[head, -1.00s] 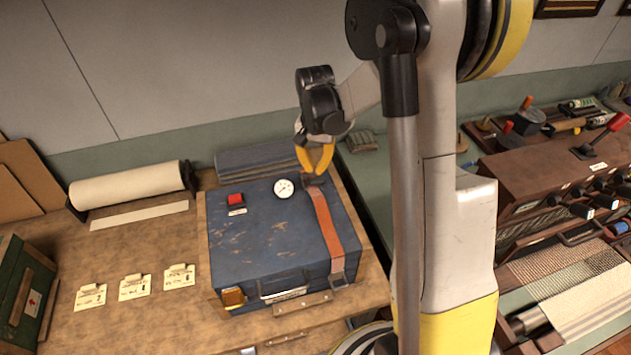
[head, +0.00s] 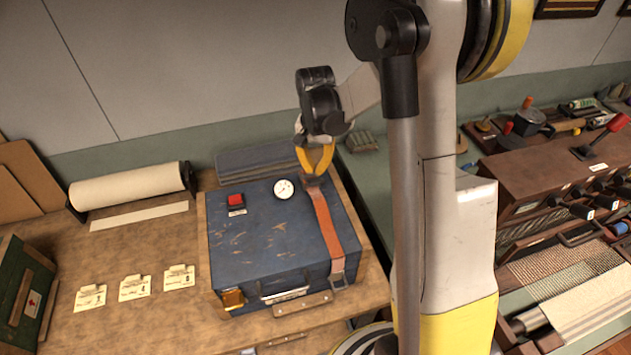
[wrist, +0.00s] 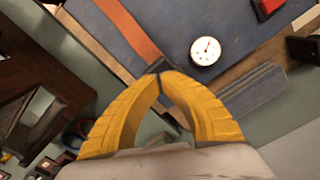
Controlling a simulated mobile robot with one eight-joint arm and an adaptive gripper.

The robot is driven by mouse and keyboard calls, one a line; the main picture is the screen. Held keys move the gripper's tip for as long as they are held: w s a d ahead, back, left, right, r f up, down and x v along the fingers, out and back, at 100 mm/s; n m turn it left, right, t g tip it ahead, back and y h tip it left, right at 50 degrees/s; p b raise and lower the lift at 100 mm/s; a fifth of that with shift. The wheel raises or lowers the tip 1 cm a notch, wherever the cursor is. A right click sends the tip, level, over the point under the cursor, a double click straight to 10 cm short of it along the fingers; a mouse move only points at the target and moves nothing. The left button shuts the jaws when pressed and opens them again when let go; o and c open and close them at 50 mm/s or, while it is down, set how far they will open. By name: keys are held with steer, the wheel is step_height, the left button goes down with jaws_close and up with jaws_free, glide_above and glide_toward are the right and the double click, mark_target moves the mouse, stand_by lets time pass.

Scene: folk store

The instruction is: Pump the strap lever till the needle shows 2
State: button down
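The blue case (head: 265,245) stands on the wooden bench. An orange-brown strap (head: 326,226) runs over its lid to a dark lever (head: 313,182) near the back right edge. My gripper (head: 315,172) is above that edge, its yellow fingers pointing down. In the wrist view, the fingertips (wrist: 160,75) close together on the small dark lever end (wrist: 159,67) at the strap's end; the tips hide part of it. The round white gauge (head: 284,189) is on the lid, left of the lever. It also shows in the wrist view (wrist: 205,51), with a thin red needle; its number is too small to read.
A red button (head: 236,200) is on the lid, left of the gauge. Paper tags (head: 134,287) and a paper roll (head: 128,186) are to the left. A brown control box (head: 545,165) stands to the right.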

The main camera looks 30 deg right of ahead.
mark_target(316, 180)
steer(key=shift+f, duration=0.1)
steer(key=shift+s+a+f+b, duration=0.1)
steer(key=shift+s+f+b, duration=0.05)
steer(key=shift+f+b, duration=0.9)
steer(key=shift+s+d+f+b, duration=0.1)
steer(key=shift+s+f+b, duration=0.1)
steer(key=shift+f+b, duration=0.85)
steer(key=shift+s+a+f+b, duration=0.1)
steer(key=shift+s+f+b, duration=0.05)
steer(key=shift+f+b, duration=0.9)
steer(key=shift+f, duration=0.15)
steer(key=shift+p, duration=0.3)
step_height(316, 180, up, 9)
steer(key=p, duration=0.5)
